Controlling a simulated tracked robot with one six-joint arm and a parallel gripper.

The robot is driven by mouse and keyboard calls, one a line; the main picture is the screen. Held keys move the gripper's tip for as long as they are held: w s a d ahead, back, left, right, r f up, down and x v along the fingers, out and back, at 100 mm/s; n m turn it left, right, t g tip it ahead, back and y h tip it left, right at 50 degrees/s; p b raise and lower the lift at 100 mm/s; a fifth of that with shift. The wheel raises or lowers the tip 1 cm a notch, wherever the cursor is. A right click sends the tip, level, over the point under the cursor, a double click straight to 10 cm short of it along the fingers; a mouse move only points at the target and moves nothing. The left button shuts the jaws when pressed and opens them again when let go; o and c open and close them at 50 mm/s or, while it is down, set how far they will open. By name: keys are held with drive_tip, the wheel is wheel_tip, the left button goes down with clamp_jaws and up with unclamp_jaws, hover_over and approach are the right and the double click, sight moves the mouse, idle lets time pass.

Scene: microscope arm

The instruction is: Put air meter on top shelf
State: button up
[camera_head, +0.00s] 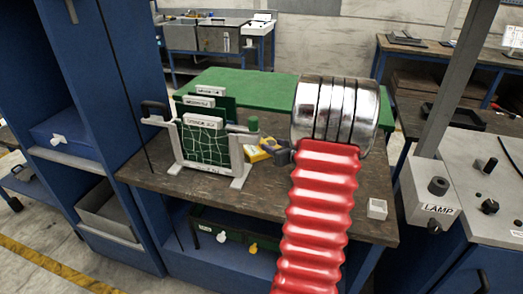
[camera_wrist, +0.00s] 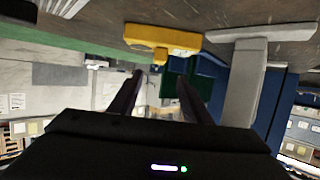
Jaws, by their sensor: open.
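The air meter appears to be the small yellow device (camera_head: 257,153) on the bench top, right of a circuit-board stand. In the wrist view the yellow body (camera_wrist: 165,40) lies along the upper middle, beyond my fingertips. My gripper (camera_wrist: 158,80) is open, with nothing between its two dark fingers. In the head view my gripper (camera_head: 281,154) is just right of the yellow device, mostly hidden behind my silver and red arm. I cannot tell whether a finger touches the device. The blue shelf unit (camera_head: 100,60) stands at the left; its upper part is cut off.
The circuit-board stand (camera_head: 205,145) stands close left of the yellow device; its grey foot (camera_wrist: 245,30) shows in the wrist view. A blue bin (camera_head: 65,135) and a grey bin (camera_head: 108,212) occupy shelves.

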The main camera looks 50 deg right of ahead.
sight(263, 141)
drive_tip(key=shift+x, duration=3.15)
drive_tip(key=shift+f+x, duration=0.15)
drive_tip(key=shift+x, duration=1.15)
drive_tip(key=shift+f+x, duration=0.15)
drive_tip(key=shift+x, duration=1.15)
drive_tip(key=shift+s, duration=0.15)
drive_tip(key=shift+c, duration=0.5)
clamp_jaws()
